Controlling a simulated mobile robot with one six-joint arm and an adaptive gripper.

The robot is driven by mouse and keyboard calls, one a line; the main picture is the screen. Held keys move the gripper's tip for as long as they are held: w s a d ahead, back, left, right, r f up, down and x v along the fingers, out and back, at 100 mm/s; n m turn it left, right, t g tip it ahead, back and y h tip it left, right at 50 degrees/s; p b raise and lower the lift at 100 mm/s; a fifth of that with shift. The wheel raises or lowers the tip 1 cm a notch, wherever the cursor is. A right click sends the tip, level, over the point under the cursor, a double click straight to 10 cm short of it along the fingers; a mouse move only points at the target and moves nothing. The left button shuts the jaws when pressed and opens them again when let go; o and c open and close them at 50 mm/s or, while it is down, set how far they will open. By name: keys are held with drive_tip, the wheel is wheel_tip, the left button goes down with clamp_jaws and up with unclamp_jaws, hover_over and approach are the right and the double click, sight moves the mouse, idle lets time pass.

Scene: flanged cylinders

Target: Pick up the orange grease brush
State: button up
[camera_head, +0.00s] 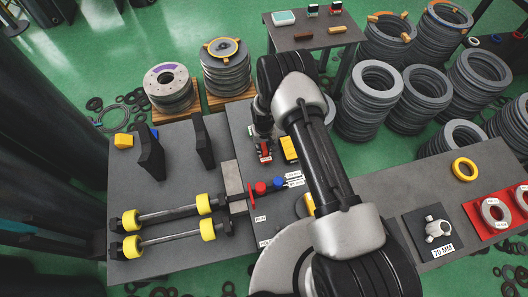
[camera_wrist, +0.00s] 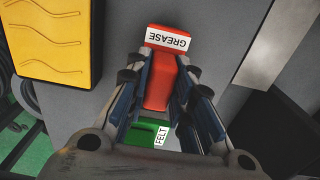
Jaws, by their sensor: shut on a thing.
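The orange-red grease brush (camera_wrist: 160,80), with a white label reading GREASE, lies between my gripper's fingers in the wrist view. My gripper (camera_wrist: 160,90) is shut on its narrow body, with one finger on each side. The labelled end sticks out past the fingertips. In the head view the brush (camera_head: 263,152) shows as a small red piece on the grey table, just below my gripper (camera_head: 261,134). I cannot tell whether the brush touches the table.
A green piece labelled FELT (camera_wrist: 140,136) lies close behind the brush. A yellow block (camera_wrist: 54,40) with wavy lines is beside it. Red and blue knobs (camera_head: 270,186) and bars with yellow collars (camera_head: 168,212) lie nearby. Dark upright plates (camera_head: 203,142) stand to the left.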

sight(264, 147)
clamp_jaws()
wheel_tip(264, 147, up, 20)
drive_tip(key=p, duration=0.5)
drive_tip(key=shift+p, duration=0.3)
drive_tip(key=shift+o, duration=1.4)
unclamp_jaws()
drive_tip(key=c, duration=0.5)
drive_tip(key=shift+c, duration=0.9)
unclamp_jaws()
